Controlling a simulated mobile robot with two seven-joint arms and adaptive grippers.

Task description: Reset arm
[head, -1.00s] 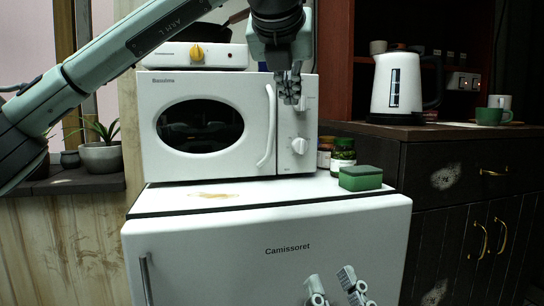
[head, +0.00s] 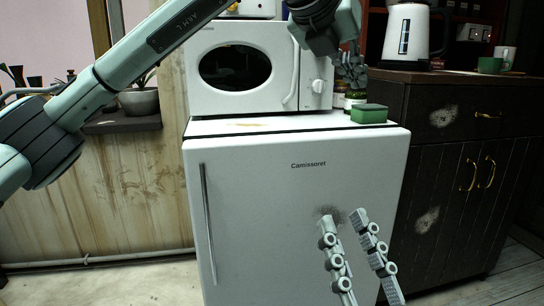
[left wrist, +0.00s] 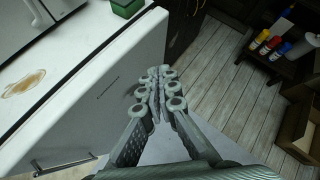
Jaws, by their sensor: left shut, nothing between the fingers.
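My left gripper (head: 352,72) is the higher one in the head view, its arm coming in from the left. It hangs in front of the microwave's right edge and the jars, partly covering them. In the left wrist view its fingers (left wrist: 160,73) are together and empty, with floor visible beyond them. My right gripper (head: 345,216) is low in the head view, in front of the fridge door. Its two fingers stand apart with nothing visible between them.
A brown stain (left wrist: 24,83) marks the fridge top. A dark cabinet (head: 450,150) with a kettle (head: 405,38) is at right. Floor (head: 110,285) is clear at lower left.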

